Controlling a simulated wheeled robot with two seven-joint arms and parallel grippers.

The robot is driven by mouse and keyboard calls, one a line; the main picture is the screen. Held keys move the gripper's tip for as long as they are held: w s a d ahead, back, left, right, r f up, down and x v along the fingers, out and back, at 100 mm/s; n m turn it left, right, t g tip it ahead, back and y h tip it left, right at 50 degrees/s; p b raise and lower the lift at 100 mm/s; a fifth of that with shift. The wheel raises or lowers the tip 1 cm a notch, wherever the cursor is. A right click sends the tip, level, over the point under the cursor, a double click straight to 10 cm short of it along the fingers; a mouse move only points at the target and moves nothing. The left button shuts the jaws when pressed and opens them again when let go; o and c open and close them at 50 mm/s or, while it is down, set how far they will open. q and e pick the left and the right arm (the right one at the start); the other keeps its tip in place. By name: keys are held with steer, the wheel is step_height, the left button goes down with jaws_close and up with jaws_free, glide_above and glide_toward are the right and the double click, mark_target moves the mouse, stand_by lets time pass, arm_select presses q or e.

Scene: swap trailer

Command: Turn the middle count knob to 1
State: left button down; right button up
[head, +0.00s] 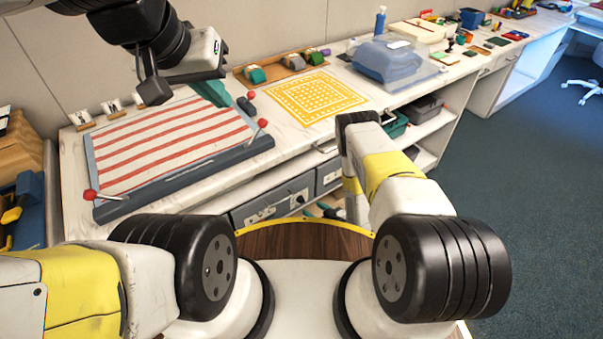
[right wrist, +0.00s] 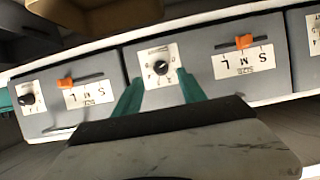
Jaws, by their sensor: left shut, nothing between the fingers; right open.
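In the right wrist view, a dark round knob (right wrist: 160,66) sits on a white dial label on the central panel. The picture is upside down, and I cannot read the knob's number. My right gripper (right wrist: 159,88) is open, its two teal fingers reaching toward the panel on either side below the knob. I cannot tell whether they touch anything. My left gripper (head: 212,92) is shut and empty, over the striped board in the head view. My right gripper's fingers are not clear in the head view.
Another dark knob (right wrist: 26,99) is on the panel to the left. Orange sliders (right wrist: 244,41) sit above S M L labels. A striped board (head: 165,150) with red-knobbed levers and a yellow grid mat (head: 318,97) lie on the counter. Open floor (head: 500,160) is at the right.

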mark_target(303, 202)
steer(key=x, duration=0.7)
jaws_close()
